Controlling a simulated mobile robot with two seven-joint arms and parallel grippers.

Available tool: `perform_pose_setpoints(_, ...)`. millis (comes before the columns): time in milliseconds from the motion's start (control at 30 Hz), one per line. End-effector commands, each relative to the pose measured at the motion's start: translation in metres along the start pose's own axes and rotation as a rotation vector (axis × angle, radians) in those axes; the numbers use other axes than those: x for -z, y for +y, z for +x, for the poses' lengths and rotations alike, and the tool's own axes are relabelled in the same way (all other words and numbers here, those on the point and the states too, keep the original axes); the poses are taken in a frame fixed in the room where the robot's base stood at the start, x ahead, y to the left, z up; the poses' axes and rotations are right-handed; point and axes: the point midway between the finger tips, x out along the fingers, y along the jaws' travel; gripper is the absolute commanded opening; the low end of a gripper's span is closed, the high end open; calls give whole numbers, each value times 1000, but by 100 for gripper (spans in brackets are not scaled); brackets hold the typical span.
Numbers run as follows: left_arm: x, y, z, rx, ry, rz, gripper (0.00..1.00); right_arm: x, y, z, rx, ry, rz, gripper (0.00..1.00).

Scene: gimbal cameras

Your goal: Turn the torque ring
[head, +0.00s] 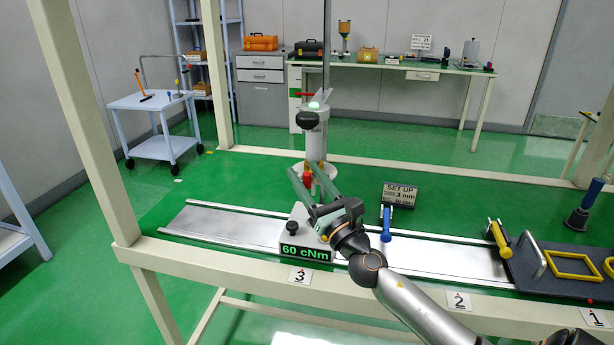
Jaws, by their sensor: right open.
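A white upright tool column (314,145) with a black knob and a lit green top stands behind the metal rail. A pale round part (299,169) sits low on it, with a small red piece (307,180) below. I cannot tell for sure which part is the torque ring. My right gripper (303,167) reaches in from the lower right. Its two long greenish fingers are open and apart, around the red piece in the picture; contact cannot be told. A white block with a green display (303,251) reading 60 cNm stands below. My left gripper is out of view.
A dark sign (400,193) reading SET UP and 3 mm stands behind the rail (445,259), near a blue-handled clamp (386,222). A dark tray (540,285) with yellow parts lies at right. Beige frame posts (82,140) flank the bench. The rail's left end is clear.

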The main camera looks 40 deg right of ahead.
Motion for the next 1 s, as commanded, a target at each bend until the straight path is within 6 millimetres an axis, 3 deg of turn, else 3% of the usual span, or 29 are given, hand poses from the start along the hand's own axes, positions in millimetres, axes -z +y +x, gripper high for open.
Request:
perform_pose_setpoints(267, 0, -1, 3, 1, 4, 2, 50, 2, 0, -9, 0, 2, 1, 52)
perform_pose_setpoints(800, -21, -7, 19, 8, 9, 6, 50, 5, 0, -99, 0, 3, 1, 52)
perform_pose_setpoints(1000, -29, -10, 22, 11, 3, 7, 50, 3, 0, -120, 1, 1, 1, 52)
